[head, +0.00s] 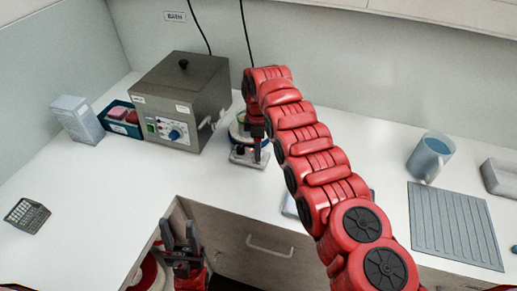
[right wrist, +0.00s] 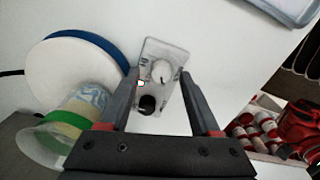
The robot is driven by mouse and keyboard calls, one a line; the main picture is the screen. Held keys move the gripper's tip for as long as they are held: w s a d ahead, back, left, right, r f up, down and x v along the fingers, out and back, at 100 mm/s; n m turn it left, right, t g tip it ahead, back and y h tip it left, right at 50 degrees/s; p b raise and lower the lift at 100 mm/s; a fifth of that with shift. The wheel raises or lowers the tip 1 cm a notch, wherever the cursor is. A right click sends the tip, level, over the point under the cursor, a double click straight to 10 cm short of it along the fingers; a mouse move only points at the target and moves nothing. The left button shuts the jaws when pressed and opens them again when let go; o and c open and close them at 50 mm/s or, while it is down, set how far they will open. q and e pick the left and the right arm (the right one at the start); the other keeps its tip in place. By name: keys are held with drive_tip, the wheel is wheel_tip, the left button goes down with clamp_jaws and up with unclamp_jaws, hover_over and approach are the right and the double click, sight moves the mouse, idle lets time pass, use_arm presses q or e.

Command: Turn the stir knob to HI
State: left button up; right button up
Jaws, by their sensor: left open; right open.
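The stirrer (head: 240,158) stands on the white counter right of the grey box, partly hidden behind my right arm. In the right wrist view its pale control panel (right wrist: 152,52) carries a white knob (right wrist: 162,71) and a black knob (right wrist: 147,104). The panel's lettering is too small to read, so I cannot tell which is the stir knob. My right gripper (right wrist: 162,77) is open, its fingertips on either side of the white knob; contact is not clear. My left gripper (head: 181,240) is open and empty in front of the counter's edge, far from the stirrer.
The grey bath box (head: 180,90) stands close left of the stirrer. The front-left counter is mostly clear.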

drive_tip(key=shift+s+f, duration=0.1)
drive_tip(key=shift+f, duration=0.2)
drive_tip(key=shift+f, duration=0.1)
clamp_jaws()
